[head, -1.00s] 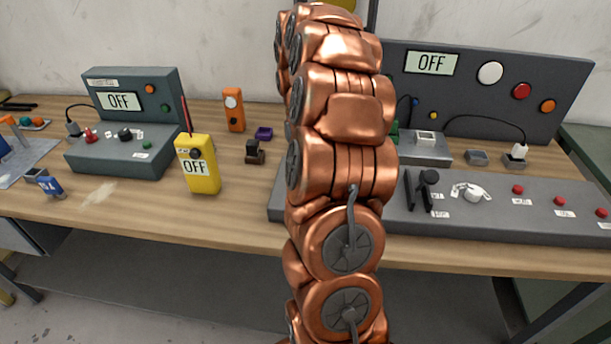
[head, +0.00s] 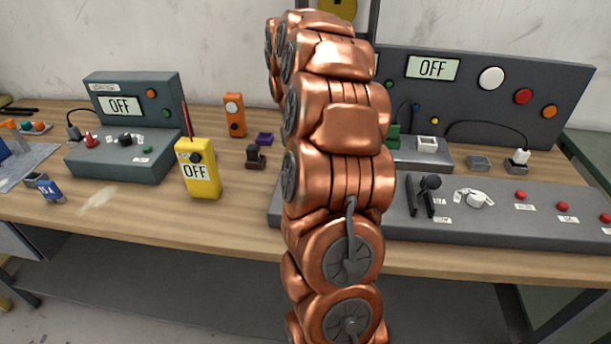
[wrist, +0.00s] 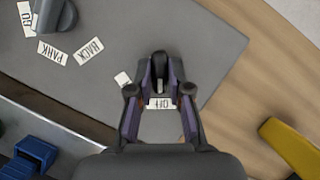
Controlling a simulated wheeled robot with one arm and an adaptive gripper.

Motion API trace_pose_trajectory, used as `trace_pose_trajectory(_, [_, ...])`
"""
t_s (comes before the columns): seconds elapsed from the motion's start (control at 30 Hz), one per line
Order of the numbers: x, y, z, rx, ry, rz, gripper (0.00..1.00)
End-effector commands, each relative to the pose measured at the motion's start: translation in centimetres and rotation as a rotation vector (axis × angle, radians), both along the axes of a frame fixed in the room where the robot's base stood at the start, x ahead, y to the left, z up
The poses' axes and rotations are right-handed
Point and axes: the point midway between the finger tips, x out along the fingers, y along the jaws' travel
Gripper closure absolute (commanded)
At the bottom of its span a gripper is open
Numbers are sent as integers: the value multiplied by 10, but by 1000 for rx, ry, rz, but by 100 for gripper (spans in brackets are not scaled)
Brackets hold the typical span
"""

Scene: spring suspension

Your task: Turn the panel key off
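In the wrist view my gripper (wrist: 161,66) is low over a grey panel (wrist: 215,55). Its two fingers converge on a small black key (wrist: 160,68), one on each side. I see no clear gap between fingertips and key. The key lies roughly upright in the picture, in line with a label (wrist: 160,103) that seems to read OFF. In the head view my copper arm hides the gripper and the key. The long grey panel (head: 500,225) extends right from behind the arm. The display (head: 432,67) above it reads OFF.
A black lever (head: 430,183), a white knob (head: 475,198) and red buttons stand on the same panel. A yellow handheld box (head: 197,170) stands to the left; its yellow edge also shows in the wrist view (wrist: 290,145). A smaller console (head: 120,160) is further left.

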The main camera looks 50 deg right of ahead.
Motion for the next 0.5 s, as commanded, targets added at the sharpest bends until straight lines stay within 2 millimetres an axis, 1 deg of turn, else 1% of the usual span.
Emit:
trace_pose_trajectory(0.03, [0, 0, 0, 0, 0, 0, 74])
trace_pose_trajectory(0.2, [0, 0, 0, 0, 0, -1, 58])
trace_pose_trajectory(0.5, [0, 0, 0, 0, 0, -1, 58])
